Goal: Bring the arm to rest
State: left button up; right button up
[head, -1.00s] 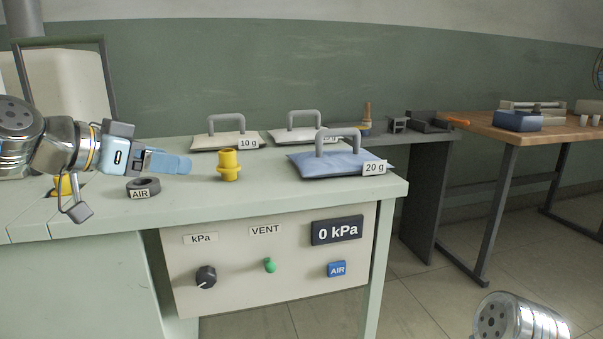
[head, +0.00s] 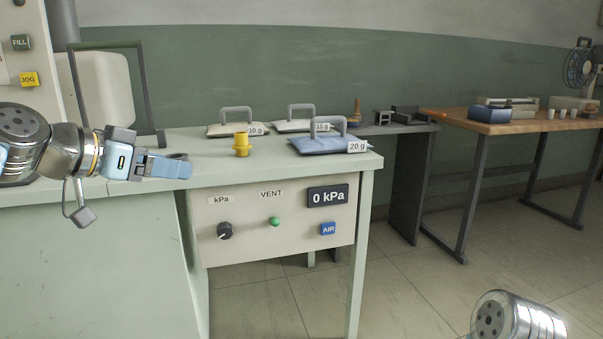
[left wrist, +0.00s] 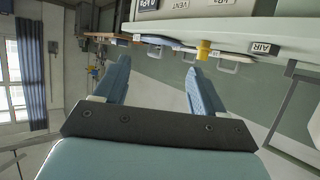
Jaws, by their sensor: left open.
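My left gripper (head: 168,165) reaches in from the left in the head view, in front of the pale green bench (head: 275,180). In the left wrist view its two blue fingers (left wrist: 155,85) stand apart with nothing between them, so it is open and empty. A yellow fitting (head: 241,145) stands on the bench to the right of the gripper, apart from it; it also shows in the left wrist view (left wrist: 203,50). Part of my right arm (head: 518,318) shows at the bottom right, but its gripper is out of view.
Handled pillow-like weights lie on the bench: a blue one marked 20 g (head: 328,146), a pale one marked 10 g (head: 237,130) and another pale one (head: 294,125). A control panel (head: 275,222) reads 0 kPa. A wooden table (head: 510,124) stands right. Floor between is clear.

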pick_arm(q)
jog(key=w+d+f+n+g+y+p, duration=0.15)
jog(key=w+f, duration=0.25)
jog(key=f, duration=0.4)
jog(key=w+f+n+g, duration=0.15)
jog(key=w+f, duration=0.25)
jog(key=f, duration=0.4)
notch_tip(320, 180, down, 19)
jog(key=d+n+g+y+p, duration=0.1)
jog(key=d+n+y+p, duration=0.1)
jog(key=n, duration=0.1)
jog(key=s+d+f+n+g+p, duration=0.1)
jog(key=s+d+f+g, duration=0.1)
jog(key=s+f, duration=0.55)
jog(key=s+d+f+g+p, duration=0.15)
jog(key=s+f, duration=0.25)
jog(key=f, duration=0.7)
jog(key=s+d+f+g, duration=0.1)
jog(key=s+d+f, duration=0.1)
jog(key=s, duration=0.5)
jog(key=s+d+f+n+g+p, duration=0.1)
jog(key=s+d+f, duration=0.1)
jog(key=s+f, duration=0.3)
jog(key=s, duration=0.2)
jog(key=shift+s+f+n, duration=0.25)
jog(key=shift+s+n, duration=0.05)
jog(key=shift+s, duration=0.1)
jog(key=shift+y, duration=0.25)
